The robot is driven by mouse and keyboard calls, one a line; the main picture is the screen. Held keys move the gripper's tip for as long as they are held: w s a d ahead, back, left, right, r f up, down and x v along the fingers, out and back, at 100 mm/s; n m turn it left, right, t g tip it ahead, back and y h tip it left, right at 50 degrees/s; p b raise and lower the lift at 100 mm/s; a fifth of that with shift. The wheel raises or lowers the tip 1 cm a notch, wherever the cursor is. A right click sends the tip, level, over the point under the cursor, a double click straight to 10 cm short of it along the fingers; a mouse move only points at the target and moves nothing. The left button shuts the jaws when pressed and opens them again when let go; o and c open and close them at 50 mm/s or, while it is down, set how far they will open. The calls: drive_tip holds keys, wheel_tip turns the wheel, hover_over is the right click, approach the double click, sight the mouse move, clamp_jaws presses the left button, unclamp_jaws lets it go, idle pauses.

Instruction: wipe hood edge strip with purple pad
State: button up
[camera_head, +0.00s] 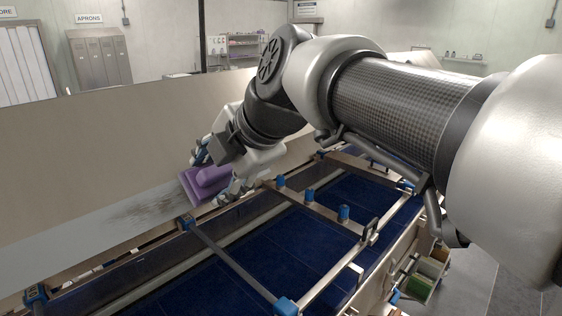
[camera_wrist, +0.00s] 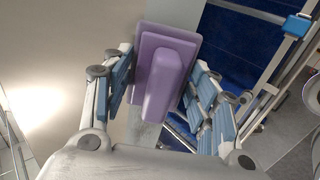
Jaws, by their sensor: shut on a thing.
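The purple pad (camera_head: 203,184) is a block with a raised grip along its back. My gripper (camera_head: 213,179) is shut on it, with a finger on each side. In the wrist view the pad (camera_wrist: 162,68) sits between the blue-padded fingers of my gripper (camera_wrist: 160,90). The hood edge strip (camera_head: 110,226) is a grey band along the lower edge of the large beige hood panel (camera_head: 90,150). A dark brown smudge (camera_head: 142,211) shows on the strip just left of the pad. The pad is at the strip's right part; whether its face touches the strip cannot be told.
Below the strip runs a dark blue conveyor belt (camera_head: 225,276), crossed by metal rails (camera_head: 232,268) with blue clamps. A side bin (camera_head: 429,268) with coloured items stands at the lower right. Grey lockers (camera_head: 98,58) and a shelf rack (camera_head: 240,48) stand far behind.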

drive_tip(key=shift+w+a+f+b, duration=0.25)
drive_tip(key=shift+a+f+b, duration=0.05)
drive_tip(key=shift+f, duration=0.1)
